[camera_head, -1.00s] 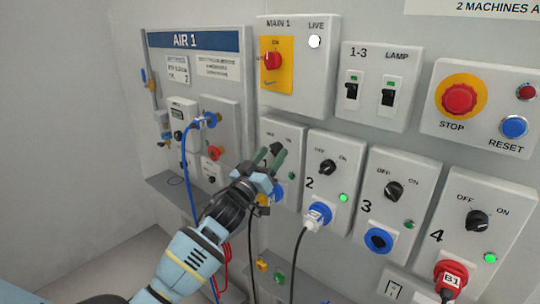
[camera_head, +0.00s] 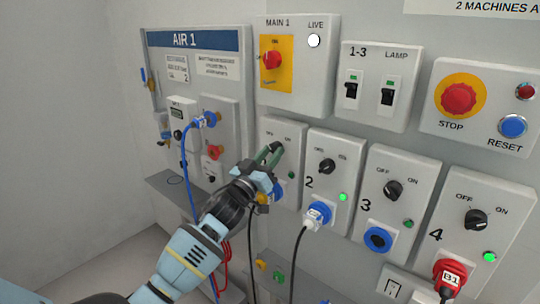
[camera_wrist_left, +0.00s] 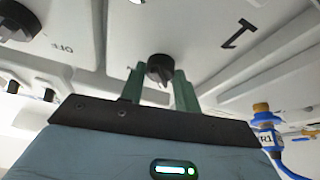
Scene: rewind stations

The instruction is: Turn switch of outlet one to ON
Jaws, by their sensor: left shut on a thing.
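Outlet one (camera_head: 290,129) is a white box on the wall, left of outlet two, with its large "1" showing in the left wrist view (camera_wrist_left: 240,33). Its black rotary switch (camera_wrist_left: 159,69) sits between the green fingers of my left gripper (camera_wrist_left: 160,84), which is shut on it. In the head view my left gripper (camera_head: 270,155) reaches up to the box from the lower left, and its fingers hide most of the switch. The outlet's small lamp (camera_head: 291,175) looks dark green. My right gripper is not in view.
Outlets three (camera_head: 405,165) and four follow. The AIR 1 panel (camera_head: 225,85) with a blue hose is at left; the MAIN 1 box (camera_head: 310,75) is above.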

